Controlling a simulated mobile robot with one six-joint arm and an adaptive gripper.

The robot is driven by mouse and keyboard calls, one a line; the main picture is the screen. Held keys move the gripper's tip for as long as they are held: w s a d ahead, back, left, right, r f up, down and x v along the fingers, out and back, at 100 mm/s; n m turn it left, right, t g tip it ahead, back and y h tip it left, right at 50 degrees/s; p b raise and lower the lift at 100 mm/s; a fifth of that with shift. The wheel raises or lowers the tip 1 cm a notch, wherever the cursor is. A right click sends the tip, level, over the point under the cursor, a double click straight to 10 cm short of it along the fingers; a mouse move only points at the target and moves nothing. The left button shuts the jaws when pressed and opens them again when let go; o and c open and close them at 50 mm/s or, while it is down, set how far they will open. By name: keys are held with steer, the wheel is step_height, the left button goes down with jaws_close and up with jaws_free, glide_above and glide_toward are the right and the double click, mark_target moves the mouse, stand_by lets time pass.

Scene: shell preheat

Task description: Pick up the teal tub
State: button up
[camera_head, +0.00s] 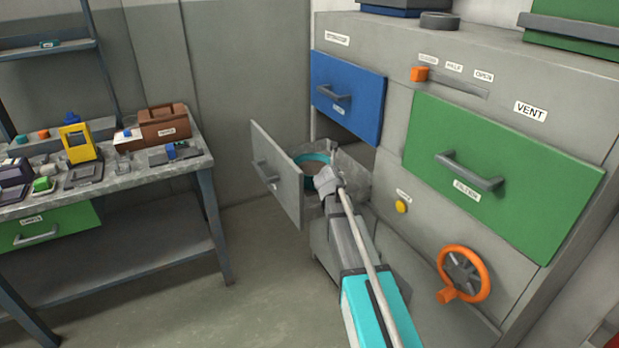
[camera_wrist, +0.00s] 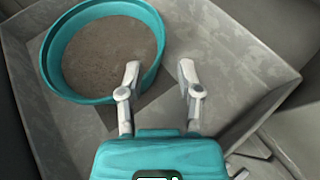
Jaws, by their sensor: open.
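The teal tub (camera_wrist: 72,28) is round and holds brown material; it sits inside an open grey drawer (camera_wrist: 235,62). In the head view the tub (camera_head: 312,158) shows only in part, behind the drawer front (camera_head: 276,172) and beside my wrist. My gripper (camera_wrist: 159,70) is open, its two fingers apart and empty. The left finger is close to the tub's right rim in the wrist view; I cannot tell whether it touches. The right finger is over the bare drawer floor. In the head view my gripper (camera_head: 328,180) is at the drawer, its fingertips hard to make out.
The cabinet has a blue drawer (camera_head: 347,97) above the open one and a green door (camera_head: 500,172) to the right. An orange wheel (camera_head: 466,275) sticks out low on the cabinet. A cluttered workbench (camera_head: 110,178) stands at left. Floor between is clear.

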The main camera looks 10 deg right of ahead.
steer(key=shift+b+x, duration=1)
steer(key=shift+x, duration=1.6)
steer(key=shift+s, duration=0.1)
jaws_close()
